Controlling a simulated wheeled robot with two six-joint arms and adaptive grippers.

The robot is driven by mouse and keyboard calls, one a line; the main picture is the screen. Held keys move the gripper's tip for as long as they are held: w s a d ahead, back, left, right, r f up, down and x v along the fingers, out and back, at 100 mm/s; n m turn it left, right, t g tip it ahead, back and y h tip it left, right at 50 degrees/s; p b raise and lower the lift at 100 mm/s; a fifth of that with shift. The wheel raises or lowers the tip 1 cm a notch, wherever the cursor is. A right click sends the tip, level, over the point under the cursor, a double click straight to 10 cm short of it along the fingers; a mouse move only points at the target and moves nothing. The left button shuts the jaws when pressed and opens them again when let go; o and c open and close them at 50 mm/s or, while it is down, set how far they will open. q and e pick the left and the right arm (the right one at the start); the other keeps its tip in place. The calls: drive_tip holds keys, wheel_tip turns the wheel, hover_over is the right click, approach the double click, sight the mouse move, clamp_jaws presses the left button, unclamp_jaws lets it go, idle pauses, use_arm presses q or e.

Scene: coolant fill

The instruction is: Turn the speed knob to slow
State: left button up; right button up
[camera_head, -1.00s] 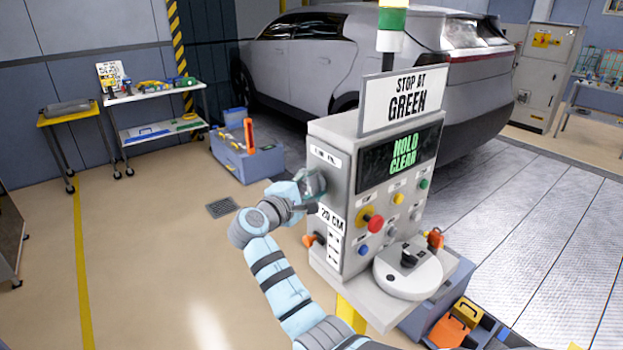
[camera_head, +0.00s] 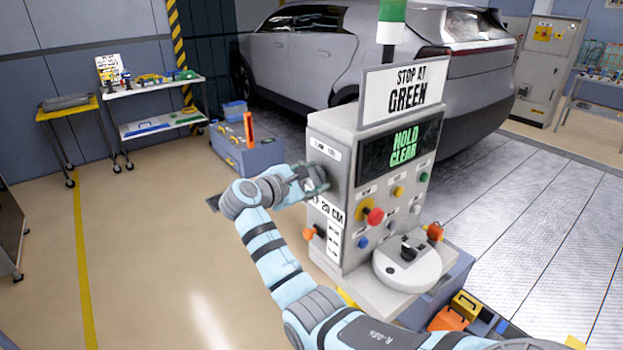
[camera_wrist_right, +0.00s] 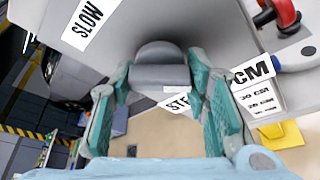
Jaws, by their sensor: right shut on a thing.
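The grey machine cabinet (camera_head: 350,150) stands right of centre in the head view, with a "STOP AT GREEN" sign on top and a lit "HOLD CLEAR" screen. My right gripper (camera_head: 312,180) is at its left side face, where the fingers hide the knob. In the right wrist view the grey speed knob (camera_wrist_right: 160,68) lies between the two teal fingers, which are shut on it. A "SLOW" label (camera_wrist_right: 88,22) lies at the upper left of the knob. A second label, partly covered and starting "STE", is below right. The knob's exact setting is hard to tell. My left gripper is not in view.
A car (camera_head: 300,50) and a blue toolbox (camera_head: 245,155) stand behind.

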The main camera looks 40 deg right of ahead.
drive_tip(key=shift+f, duration=0.1)
drive_tip(key=o, duration=1.2)
drive_tip(key=shift+c, duration=0.2)
drive_tip(key=v, duration=1.2)
drive_tip(key=shift+w, duration=0.1)
